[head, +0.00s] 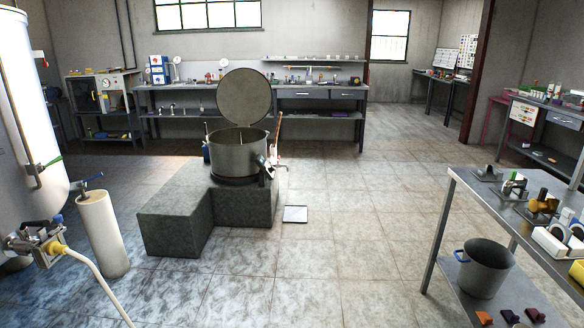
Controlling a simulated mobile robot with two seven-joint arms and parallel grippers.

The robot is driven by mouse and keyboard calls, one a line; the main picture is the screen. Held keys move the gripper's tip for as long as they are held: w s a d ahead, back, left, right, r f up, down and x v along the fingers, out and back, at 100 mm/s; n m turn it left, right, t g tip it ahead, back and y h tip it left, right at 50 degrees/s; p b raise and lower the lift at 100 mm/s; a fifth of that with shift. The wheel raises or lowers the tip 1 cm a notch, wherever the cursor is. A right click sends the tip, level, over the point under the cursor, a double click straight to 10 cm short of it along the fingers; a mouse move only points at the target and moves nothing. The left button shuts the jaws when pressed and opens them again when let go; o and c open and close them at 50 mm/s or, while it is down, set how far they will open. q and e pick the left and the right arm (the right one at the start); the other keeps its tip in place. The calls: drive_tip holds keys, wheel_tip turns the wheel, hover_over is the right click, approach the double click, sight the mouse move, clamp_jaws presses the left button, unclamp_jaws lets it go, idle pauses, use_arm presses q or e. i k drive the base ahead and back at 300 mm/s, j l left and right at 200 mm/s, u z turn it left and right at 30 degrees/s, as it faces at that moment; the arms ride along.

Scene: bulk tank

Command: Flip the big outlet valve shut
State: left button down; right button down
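A large white tank (22,110) stands at the left edge, cut off by the frame. Low on it is a metal outlet valve (32,238) with a yellow collar and a pale hose running down to the right; a blue part shows at its top. Its handle position is too small to tell. A thin rod with a green end (50,161) sits higher on the tank's side. A metal vat (238,153) with its round lid raised stands mid-room; a smaller metal fitting (264,166) sticks out of its right side. Neither of my grippers is in view.
A pale cylindrical post (101,235) with a blue-handled top stands right of the tank. A grey stone step (172,222) bears the vat. A metal table (468,187) with a bucket (485,268) on its lower shelf is at right.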

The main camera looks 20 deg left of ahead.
sight(35, 224)
drive_tip(key=i+u, duration=0.3)
drive_tip(key=i, duration=0.35)
drive_tip(key=i+l+u, duration=0.1)
drive_tip(key=i+u, duration=0.2)
drive_tip(key=i, duration=0.3)
drive_tip(key=i+u, duration=0.7)
drive_tip(key=i+l+u, duration=0.1)
drive_tip(key=i+u, duration=0.25)
drive_tip(key=i+j+u, duration=0.1)
drive_tip(key=u, duration=0.35)
drive_tip(key=i+u, duration=0.4)
drive_tip(key=i+l+u, duration=0.1)
drive_tip(key=u, duration=0.35)
drive_tip(key=i+j+u, duration=0.15)
drive_tip(key=i+u, duration=0.75)
